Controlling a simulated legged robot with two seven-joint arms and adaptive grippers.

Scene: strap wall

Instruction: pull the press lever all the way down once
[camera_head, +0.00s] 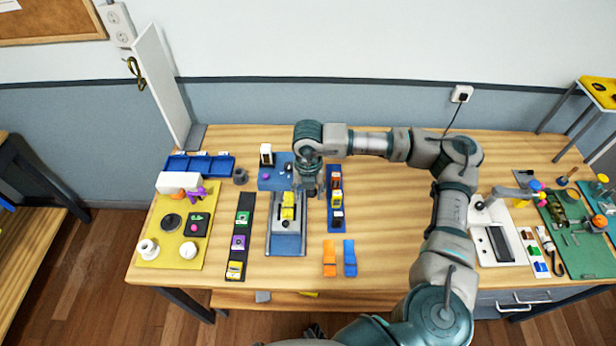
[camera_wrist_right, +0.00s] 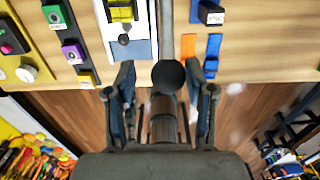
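The press (camera_head: 287,243) stands on the workbench, with a grey-blue base and a yellow block (camera_head: 288,207) on it. My right gripper (camera_head: 309,189) is over the press's right side, reaching down from above. In the right wrist view, the lever shows as a grey rod (camera_wrist_right: 166,30) ending in a dark round knob (camera_wrist_right: 168,76). My right gripper's fingers (camera_wrist_right: 166,92) are spread apart there, with the knob between their tips and gaps on both sides. Contact is not visible. A dark shape at the head view's bottom edge may be my left gripper, but its fingers cannot be made out.
A dark strip with coloured blocks (camera_head: 239,238) lies left of the press. A blue tray with blocks (camera_head: 336,214) is close on its right. Orange (camera_head: 329,258) and blue (camera_head: 350,258) pieces lie near the front edge. Bare bench lies further right.

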